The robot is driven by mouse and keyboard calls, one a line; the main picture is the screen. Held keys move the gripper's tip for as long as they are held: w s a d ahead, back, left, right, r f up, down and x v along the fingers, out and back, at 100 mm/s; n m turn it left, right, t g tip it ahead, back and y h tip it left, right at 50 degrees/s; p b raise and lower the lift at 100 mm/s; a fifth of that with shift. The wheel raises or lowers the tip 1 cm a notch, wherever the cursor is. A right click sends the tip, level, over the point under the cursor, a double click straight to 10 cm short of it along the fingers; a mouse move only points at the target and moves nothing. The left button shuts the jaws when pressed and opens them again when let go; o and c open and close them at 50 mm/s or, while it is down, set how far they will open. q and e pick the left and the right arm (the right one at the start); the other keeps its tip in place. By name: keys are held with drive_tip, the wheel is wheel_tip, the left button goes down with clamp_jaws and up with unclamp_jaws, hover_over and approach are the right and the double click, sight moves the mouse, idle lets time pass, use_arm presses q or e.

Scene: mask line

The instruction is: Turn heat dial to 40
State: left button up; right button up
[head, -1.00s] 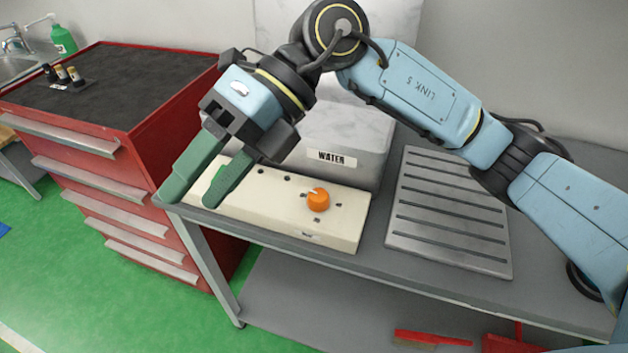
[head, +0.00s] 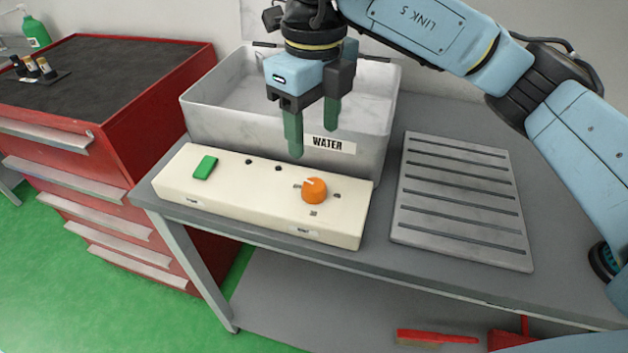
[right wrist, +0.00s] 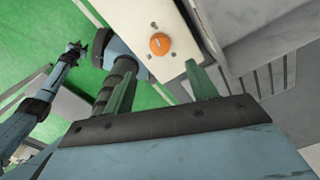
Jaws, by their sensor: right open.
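The orange heat dial (head: 314,191) sits on the top of the cream control box (head: 240,209), with a white pointer mark toward its upper left and small dark marks around it. A green switch (head: 205,167) is at the box's left end. My right gripper (head: 312,143) is open and empty, its green fingers pointing down in front of the water tank, above and behind the dial and apart from it. The dial also shows in the right wrist view (right wrist: 160,43), beyond the fingers. My left arm (right wrist: 50,85) shows at the left of the right wrist view.
A white tank (head: 228,123) labelled WATER stands behind the box. A slotted grey metal plate (head: 462,202) lies to the right on the grey bench (head: 400,264). A red drawer cabinet (head: 160,130) stands to the left. A red brush (head: 438,337) lies on the lower shelf.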

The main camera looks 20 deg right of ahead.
sight(314, 184)
use_arm(q)
drive_tip(key=w+r+b, duration=0.1)
drive_tip(key=w, duration=0.4)
drive_tip(key=shift+w+d+r+t+b, duration=0.3)
drive_tip(key=shift+w+d+r+b, duration=0.1)
drive_tip(key=shift+d, duration=0.05)
use_arm(e)
wheel_tip(314, 184, down, 10)
drive_tip(key=shift+f, duration=0.15)
drive_tip(key=c, duration=1)
